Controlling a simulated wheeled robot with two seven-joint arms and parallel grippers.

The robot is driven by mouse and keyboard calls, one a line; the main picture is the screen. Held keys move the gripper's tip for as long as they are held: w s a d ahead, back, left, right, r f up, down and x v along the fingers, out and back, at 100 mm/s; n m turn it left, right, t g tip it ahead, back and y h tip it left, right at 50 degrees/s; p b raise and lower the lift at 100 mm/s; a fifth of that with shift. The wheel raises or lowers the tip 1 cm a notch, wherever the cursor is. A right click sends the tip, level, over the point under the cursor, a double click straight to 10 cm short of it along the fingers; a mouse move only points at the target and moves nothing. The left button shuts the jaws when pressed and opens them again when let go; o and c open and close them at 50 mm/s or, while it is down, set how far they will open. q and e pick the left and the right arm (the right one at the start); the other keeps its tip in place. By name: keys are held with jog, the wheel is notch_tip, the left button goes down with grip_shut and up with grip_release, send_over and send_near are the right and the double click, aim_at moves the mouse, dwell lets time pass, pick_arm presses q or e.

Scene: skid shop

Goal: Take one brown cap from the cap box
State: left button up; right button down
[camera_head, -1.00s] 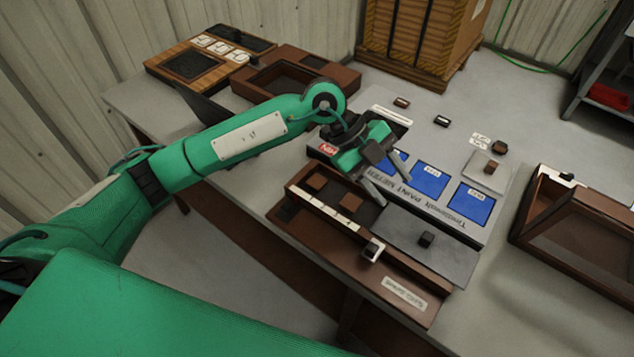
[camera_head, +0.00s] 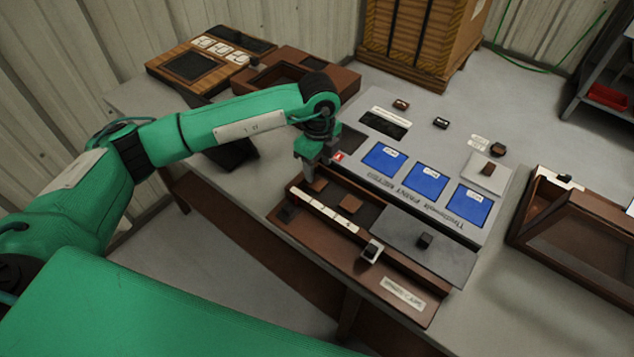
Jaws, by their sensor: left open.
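The cap box (camera_head: 425,309) is a long brown tray near the table's front edge, with a paper label at its near right end. In its open left part lie two brown caps, one at the left (camera_head: 319,184) and one to its right (camera_head: 351,205). A grey plate (camera_head: 440,258) with a black knob covers the right part. My left gripper (camera_head: 309,174) is open, pointing down just above the box's left end, close to the left cap. Whether it touches that cap cannot be told. My right gripper is not in view.
A grey panel (camera_head: 410,178) with several blue screens stands behind the box. A marked strip (camera_head: 325,210) with a white-framed slider (camera_head: 371,251) runs along the box's front. A brown tray (camera_head: 292,75) lies behind my left arm. A glass-lidded brown case (camera_head: 580,230) stands at the right.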

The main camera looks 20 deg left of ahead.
aim_at(317, 183)
pick_arm(q)
jog(key=shift+f+p, duration=0.3)
jog(key=shift+f, duration=0.3)
notch_tip(317, 183, down, 4)
jog(key=shift+s+a+r+p, duration=0.15)
jog(key=shift+p, duration=0.35)
jog(key=shift+f, duration=0.35)
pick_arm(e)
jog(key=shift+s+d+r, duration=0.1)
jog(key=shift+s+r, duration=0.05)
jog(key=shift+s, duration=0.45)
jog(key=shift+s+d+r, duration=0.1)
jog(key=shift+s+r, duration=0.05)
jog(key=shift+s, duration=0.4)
pick_arm(q)
jog(key=shift+c, duration=0.4)
jog(key=c, duration=0.6)
